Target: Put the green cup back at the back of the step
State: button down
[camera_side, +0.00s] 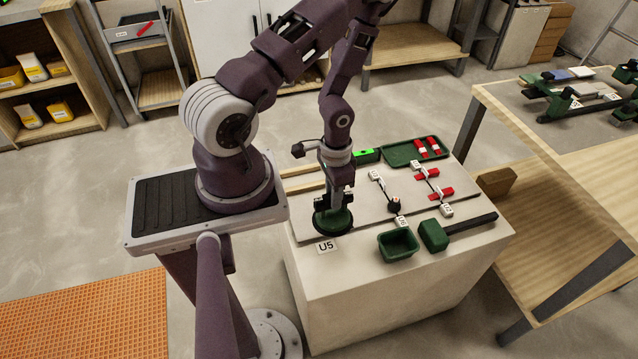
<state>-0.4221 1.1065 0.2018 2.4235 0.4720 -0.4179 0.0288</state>
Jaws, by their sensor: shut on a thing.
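The green cup (334,221), a round green disc with a dark rim, is at the front left of the work block, directly below my gripper (335,203). My gripper points down and is shut on the top of the cup; the fingers and the grip itself are small and partly hidden. The cup appears to rest on or just above the surface; I cannot tell if it touches. The white work block (400,290) carries a flat grey slab (362,205), and a label U5 lies in front of the cup.
A green bin (398,244) and a green mallet (433,235) with a dark handle lie at the front right. Red wedges (426,171) and labelled pieces stand on the slab. A green tray (402,154) with red pieces is at the back. A wooden table stands at right.

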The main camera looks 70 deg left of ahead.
jog(key=s+d, duration=0.2)
jog(key=d, duration=0.8)
notch_tip(320, 180, down, 6)
jog(key=shift+w+f+n, duration=0.15)
jog(key=shift+w+n, duration=0.15)
jog(key=shift+n, duration=0.1)
jog(key=shift+a+f, duration=0.1)
jog(key=shift+f, duration=1.4)
jog(key=c, duration=0.9)
grip_release()
